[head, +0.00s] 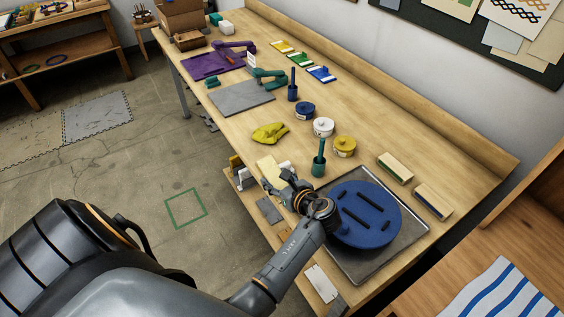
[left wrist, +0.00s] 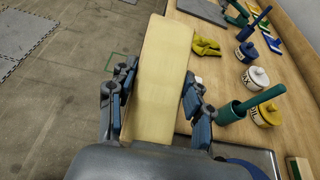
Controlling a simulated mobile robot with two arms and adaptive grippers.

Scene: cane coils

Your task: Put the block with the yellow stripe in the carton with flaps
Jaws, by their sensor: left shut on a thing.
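My left gripper (head: 286,184) is shut on a pale yellow block (left wrist: 158,85), which stands out between its two fingers (left wrist: 157,100) in the left wrist view. In the head view the block (head: 271,172) is at the table's front edge, by the blue round plate. I cannot make out a separate stripe on it. A brown carton (head: 182,18) stands at the far end of the table, cut off by the top of the head view, so its flaps are not clear. My right gripper is not in view.
Blocks with a green stripe (head: 395,168) and a blue stripe (head: 433,202) lie at the right. A blue disc (head: 365,215) sits on a metal tray (head: 415,232). Jars, a yellow cloth (head: 270,133), a teal cup (head: 319,165) and a grey mat (head: 241,98) occupy the table.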

